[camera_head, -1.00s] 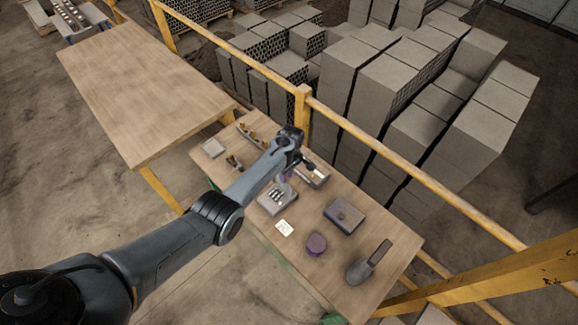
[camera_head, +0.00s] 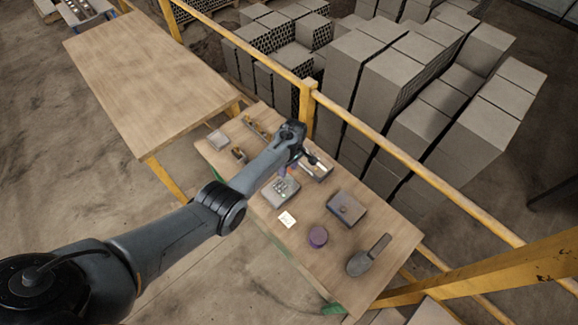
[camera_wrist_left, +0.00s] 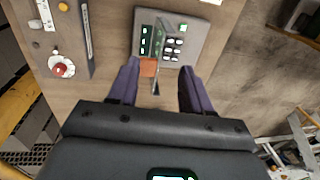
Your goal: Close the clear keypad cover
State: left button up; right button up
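The grey keypad box (camera_head: 281,194) sits on the wooden workbench under my left gripper. In the left wrist view, the keypad (camera_wrist_left: 190,24) shows pale buttons and a dark panel with green marks. A thin upright piece (camera_wrist_left: 157,88), apparently the clear cover seen nearly edge-on, stands over it; its exact angle is hard to tell. A small orange-brown patch (camera_wrist_left: 148,67) shows beside it. My right gripper is out of view.
A grey box (camera_head: 346,209), a purple round item (camera_head: 318,236) and a trowel (camera_head: 368,256) lie to the right on the bench. A yellow rail (camera_head: 400,165) runs behind. A red button (camera_wrist_left: 60,70) lies left of the keypad.

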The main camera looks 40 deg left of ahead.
pick_arm(q)
jog(key=shift+w+r+p, duration=0.25)
jog(key=shift+r+p, duration=0.5)
jog(key=shift+r, duration=0.35)
jog(key=shift+w+r+p, duration=0.2)
jog(key=shift+r+p, duration=0.5)
jog(key=shift+r, duration=0.4)
notch_tip(320, 180, up, 7)
jog(key=shift+w, duration=0.4)
jog(key=shift+d+r, duration=0.1)
notch_tip(320, 180, up, 11)
jog(key=w+b, duration=0.1)
jog(key=b, duration=0.1)
jog(key=shift+w, duration=0.2)
jog(key=shift+d, duration=0.1)
